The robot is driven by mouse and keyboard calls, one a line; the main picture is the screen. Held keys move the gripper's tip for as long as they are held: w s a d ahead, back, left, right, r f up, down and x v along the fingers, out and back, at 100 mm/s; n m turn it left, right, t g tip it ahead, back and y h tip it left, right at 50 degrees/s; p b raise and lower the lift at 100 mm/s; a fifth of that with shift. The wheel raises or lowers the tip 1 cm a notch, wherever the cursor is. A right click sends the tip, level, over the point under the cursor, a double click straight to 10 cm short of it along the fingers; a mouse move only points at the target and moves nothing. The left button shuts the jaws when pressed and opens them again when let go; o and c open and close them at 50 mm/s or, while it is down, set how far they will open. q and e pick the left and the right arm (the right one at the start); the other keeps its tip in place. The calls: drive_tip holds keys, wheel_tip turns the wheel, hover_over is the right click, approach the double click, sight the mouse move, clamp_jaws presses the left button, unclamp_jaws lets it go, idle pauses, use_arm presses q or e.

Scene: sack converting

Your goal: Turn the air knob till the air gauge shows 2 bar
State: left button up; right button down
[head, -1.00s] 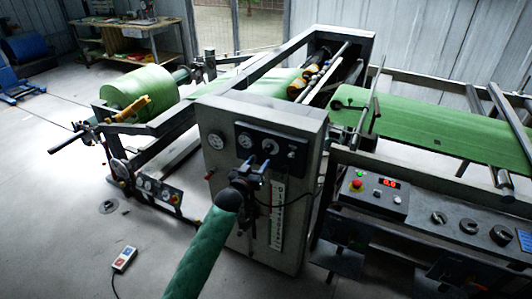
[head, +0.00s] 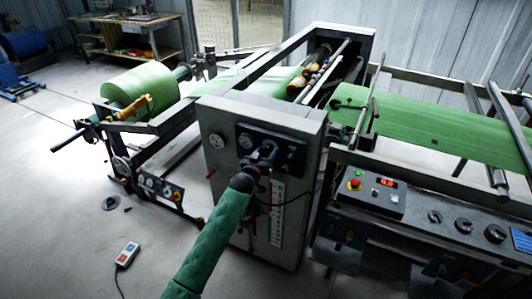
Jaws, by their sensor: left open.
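The grey cabinet (head: 225,165) stands in the middle with a dark control panel (head: 242,129) on its upper front. A small round white gauge (head: 245,141) shows on the panel's left part, and another round gauge (head: 216,141) sits on the cabinet left of the panel. Their needles are too small to read. My left gripper (head: 266,154) is open, with its fingers at the middle of the panel. It hides the dial there and whatever knob is behind the fingers. I cannot tell whether the fingers touch a knob. My right gripper is not in view.
A console (head: 370,190) with a red button and red digits stands right of the cabinet. Green web (head: 440,125) runs across the machine from a green roll (head: 138,88) at left. A pendant (head: 127,255) lies on the floor. The floor at lower left is mostly clear.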

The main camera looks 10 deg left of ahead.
use_arm(q)
drive_tip(key=shift+c, duration=0.4)
drive_tip(key=c, duration=0.9)
